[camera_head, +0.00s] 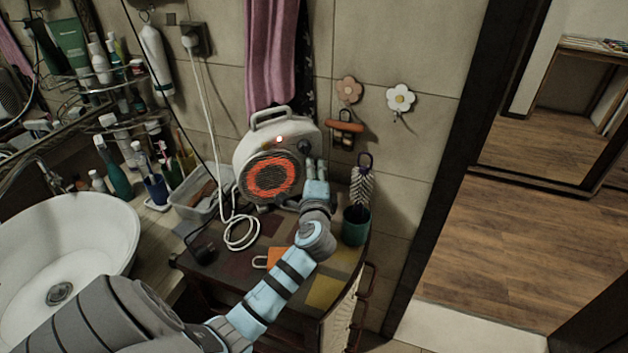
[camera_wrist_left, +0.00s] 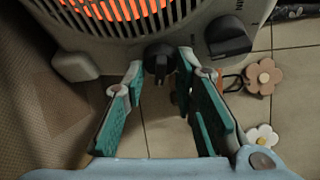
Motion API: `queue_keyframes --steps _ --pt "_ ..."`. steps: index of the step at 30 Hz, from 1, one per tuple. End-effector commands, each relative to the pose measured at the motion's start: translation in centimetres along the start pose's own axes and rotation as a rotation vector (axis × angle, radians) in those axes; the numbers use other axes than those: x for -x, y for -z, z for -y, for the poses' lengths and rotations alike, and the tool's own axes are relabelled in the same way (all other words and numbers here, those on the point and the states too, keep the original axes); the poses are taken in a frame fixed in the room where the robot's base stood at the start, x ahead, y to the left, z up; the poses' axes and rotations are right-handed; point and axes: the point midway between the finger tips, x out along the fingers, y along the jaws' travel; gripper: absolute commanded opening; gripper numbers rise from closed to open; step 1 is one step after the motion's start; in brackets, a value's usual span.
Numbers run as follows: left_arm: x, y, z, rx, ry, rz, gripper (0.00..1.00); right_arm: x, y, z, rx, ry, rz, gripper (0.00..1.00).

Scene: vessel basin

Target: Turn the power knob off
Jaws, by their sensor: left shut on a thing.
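A white heater (camera_head: 285,134) with a carry handle stands on the cabinet top, its round grille (camera_head: 272,177) glowing orange and a small red light lit. My left gripper (camera_head: 316,172) is at the heater's right front side. In the left wrist view my left gripper (camera_wrist_left: 161,66) has its fingertips on either side of a small black knob (camera_wrist_left: 158,58) on the heater's face, shut on it. A larger black knob (camera_wrist_left: 228,38) with lettering beside it sits to the right, clear of the fingers. My right gripper is out of view.
A teal cup (camera_head: 355,226) with a brush stands right of my arm. A white cord (camera_head: 240,232) lies coiled left of it. A basin (camera_head: 70,260) and bottles are at the left. Flower hooks (camera_head: 400,98) are on the wall.

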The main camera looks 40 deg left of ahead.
Motion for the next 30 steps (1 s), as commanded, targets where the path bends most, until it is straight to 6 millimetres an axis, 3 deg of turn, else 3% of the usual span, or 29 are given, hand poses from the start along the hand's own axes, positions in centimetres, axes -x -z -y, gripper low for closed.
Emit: queue_keyframes --steps 1,9,28,29,30 --pt "0.0 0.1 -0.8 0.023 0.003 -0.001 0.0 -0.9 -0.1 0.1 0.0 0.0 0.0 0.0" --pt "0.0 0.1 -0.6 0.123 0.044 -0.002 0.0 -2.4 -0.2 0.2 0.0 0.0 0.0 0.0" --pt "0.0 0.1 -0.1 0.155 0.061 -0.002 0.0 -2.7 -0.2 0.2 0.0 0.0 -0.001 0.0" --pt "0.0 0.1 -0.1 0.155 0.061 -0.002 0.27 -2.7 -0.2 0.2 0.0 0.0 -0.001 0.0" --pt "0.0 0.1 -0.1 0.155 0.061 -0.002 0.34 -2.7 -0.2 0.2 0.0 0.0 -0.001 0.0"
